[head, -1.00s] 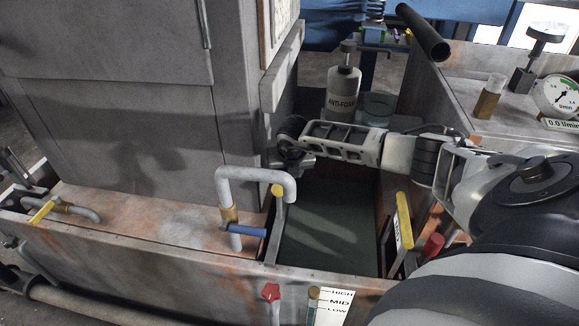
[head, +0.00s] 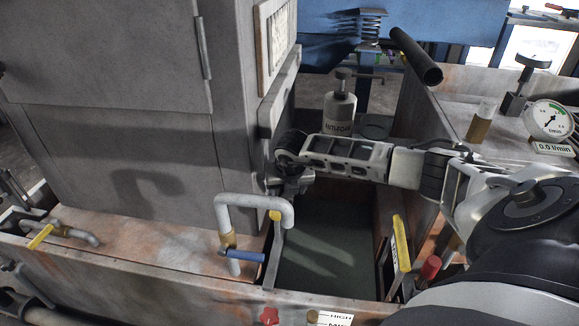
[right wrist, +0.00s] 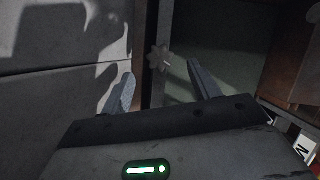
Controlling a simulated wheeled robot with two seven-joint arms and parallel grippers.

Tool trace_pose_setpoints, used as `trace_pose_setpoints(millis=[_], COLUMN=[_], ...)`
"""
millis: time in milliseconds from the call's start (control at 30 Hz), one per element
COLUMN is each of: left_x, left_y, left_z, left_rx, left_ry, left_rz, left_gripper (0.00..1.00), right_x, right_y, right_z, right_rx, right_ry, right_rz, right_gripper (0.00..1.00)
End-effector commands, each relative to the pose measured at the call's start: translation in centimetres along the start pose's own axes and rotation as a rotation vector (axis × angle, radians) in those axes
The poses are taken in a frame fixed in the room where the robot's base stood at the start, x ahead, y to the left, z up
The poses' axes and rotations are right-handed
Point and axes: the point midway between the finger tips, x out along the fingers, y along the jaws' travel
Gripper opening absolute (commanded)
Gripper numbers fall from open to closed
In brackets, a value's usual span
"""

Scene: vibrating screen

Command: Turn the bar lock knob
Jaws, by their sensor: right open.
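A grey star-shaped knob (right wrist: 158,58) shows in the right wrist view, on a narrow vertical strip beside the grey cabinet panel. My right gripper (right wrist: 161,82) is open, with one finger to the left of the knob and one to the right. The knob sits a little beyond the fingertips, and no contact shows. In the head view my right arm comes in from the right and its gripper (head: 290,184) points down at the cabinet's right edge. The knob is hidden there behind my wrist. My left gripper is in neither view.
A bent grey pipe (head: 255,200) with a blue-handled valve (head: 243,255) stands in front of my right gripper. A dark tank opening (head: 325,250) lies below it. An anti-foam bottle (head: 340,115) stands behind. A yellow-edged plate (head: 401,244) and red knob (head: 430,267) lie right.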

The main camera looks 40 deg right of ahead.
Motion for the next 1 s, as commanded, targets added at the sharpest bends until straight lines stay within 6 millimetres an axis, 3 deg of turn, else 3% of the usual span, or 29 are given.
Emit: trace_pose_setpoints(millis=[33, 200, 433, 600, 1000], left_x=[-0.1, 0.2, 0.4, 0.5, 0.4], left_y=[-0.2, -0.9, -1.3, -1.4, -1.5], left_z=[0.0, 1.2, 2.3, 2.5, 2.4], left_rx=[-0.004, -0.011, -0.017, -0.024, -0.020], left_ry=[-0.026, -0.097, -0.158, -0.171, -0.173], left_rz=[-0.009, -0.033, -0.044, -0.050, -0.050], left_gripper=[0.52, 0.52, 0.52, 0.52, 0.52], right_x=[-1.8, -6.0, -10.1, -11.5, -11.9], right_y=[-0.1, 0.0, 0.0, 0.0, 0.0], right_z=[0.2, 0.2, 0.1, 0.0, 0.0], right_rx=[-0.003, -0.002, -0.001, 0.000, 0.001], right_ry=[-0.002, -0.002, -0.001, 0.001, 0.001], right_rz=[0.000, 0.001, 0.000, 0.000, 0.001], right_gripper=[0.61, 0.61, 0.61, 0.61, 0.61])
